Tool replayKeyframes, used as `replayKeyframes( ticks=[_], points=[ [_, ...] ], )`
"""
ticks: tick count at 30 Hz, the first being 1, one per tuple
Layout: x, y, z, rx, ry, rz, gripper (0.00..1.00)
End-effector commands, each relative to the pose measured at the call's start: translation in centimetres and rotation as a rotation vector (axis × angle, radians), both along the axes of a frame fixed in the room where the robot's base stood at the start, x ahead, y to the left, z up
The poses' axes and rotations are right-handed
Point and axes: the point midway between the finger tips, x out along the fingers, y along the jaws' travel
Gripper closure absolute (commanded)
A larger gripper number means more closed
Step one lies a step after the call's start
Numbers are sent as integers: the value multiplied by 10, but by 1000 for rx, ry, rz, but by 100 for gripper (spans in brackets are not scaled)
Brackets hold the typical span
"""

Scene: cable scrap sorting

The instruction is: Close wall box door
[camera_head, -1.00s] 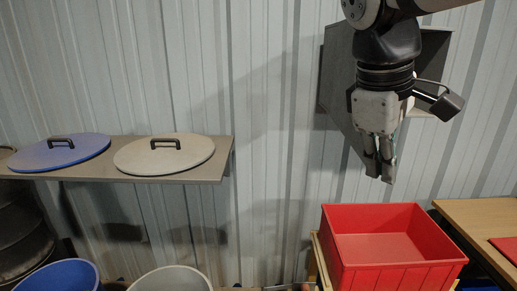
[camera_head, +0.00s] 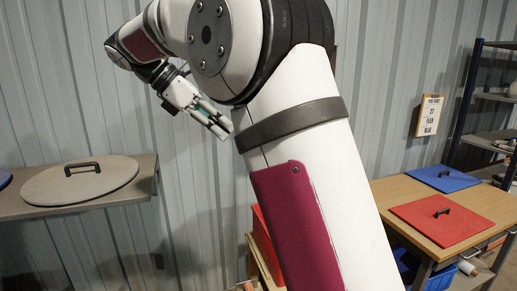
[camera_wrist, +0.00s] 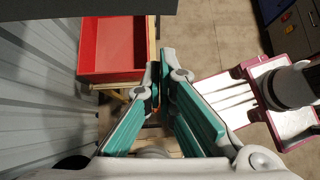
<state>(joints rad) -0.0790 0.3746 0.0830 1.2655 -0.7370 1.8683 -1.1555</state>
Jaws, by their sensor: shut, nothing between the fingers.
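The wall box is hidden behind my arm in the head view, so I cannot tell there how its door stands. In the wrist view a dark grey flat panel (camera_wrist: 88,9) crosses the top left edge; it looks like part of the wall box or its door, but I cannot tell which. My gripper (camera_head: 226,130) is shut and empty, in front of the ribbed wall, left of my large arm link. In the wrist view my gripper (camera_wrist: 160,72) has its fingertips together, below the panel and apart from it.
A red bin (camera_wrist: 111,50) stands against the wall below my gripper. A shelf (camera_head: 30,207) with a round beige lid (camera_head: 80,181) is at left. A wooden table (camera_head: 400,190) with red (camera_head: 441,220) and blue (camera_head: 444,178) lids is at right.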

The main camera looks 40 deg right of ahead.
Motion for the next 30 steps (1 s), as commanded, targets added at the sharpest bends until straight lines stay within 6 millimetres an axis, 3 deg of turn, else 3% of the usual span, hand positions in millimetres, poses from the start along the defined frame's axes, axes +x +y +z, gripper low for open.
replayKeyframes(
  ticks=[13,21,30],
  points=[
    [-24,-57,-58,2,2,-2,100],
    [-34,-88,-59,1,-2,-1,100],
    [-35,-94,-60,1,-2,0,100]
  ],
)
